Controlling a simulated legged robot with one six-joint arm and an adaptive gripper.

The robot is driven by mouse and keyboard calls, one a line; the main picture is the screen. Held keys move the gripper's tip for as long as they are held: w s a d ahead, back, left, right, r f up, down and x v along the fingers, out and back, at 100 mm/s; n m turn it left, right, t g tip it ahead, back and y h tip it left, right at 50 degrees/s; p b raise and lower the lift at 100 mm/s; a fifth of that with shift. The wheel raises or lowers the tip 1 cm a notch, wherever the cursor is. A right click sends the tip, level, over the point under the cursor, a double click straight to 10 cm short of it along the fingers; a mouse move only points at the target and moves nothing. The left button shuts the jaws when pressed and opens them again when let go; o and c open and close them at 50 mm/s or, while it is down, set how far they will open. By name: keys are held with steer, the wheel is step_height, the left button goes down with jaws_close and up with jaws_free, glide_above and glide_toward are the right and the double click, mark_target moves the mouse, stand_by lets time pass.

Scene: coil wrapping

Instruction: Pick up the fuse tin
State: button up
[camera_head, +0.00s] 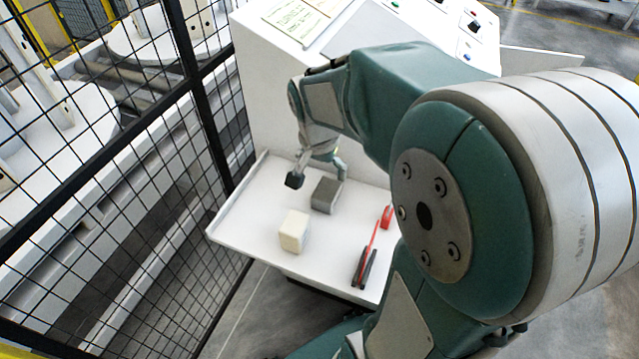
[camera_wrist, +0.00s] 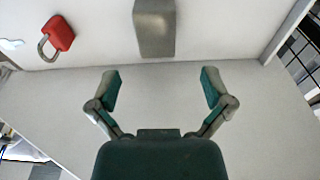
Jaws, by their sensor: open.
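A grey metal box, which looks like the fuse tin (camera_head: 325,195), stands on the white shelf (camera_head: 245,222) of the console. In the wrist view the tin (camera_wrist: 155,30) is at the top centre, cut off by the frame edge. My gripper (camera_head: 318,174) is open and empty, its fingers apart close to the tin in the head view. In the wrist view my gripper (camera_wrist: 160,80) has the tin beyond its fingertips, roughly centred between them. No contact shows.
A cream block (camera_head: 294,231) stands near the tin. A red padlock (camera_wrist: 61,34) and a red-and-black tool (camera_head: 367,256) lie on the shelf's right in the head view. A black mesh fence (camera_head: 130,165) runs along the left. The shelf has a raised side rim.

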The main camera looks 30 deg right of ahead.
mark_target(326, 190)
steer(key=f, duration=0.3)
steer(key=d+f, duration=0.1)
steer(key=f, duration=0.5)
steer(key=shift+w+d+f, duration=0.3)
steer(key=shift+w, duration=0.05)
steer(key=c, duration=1.2)
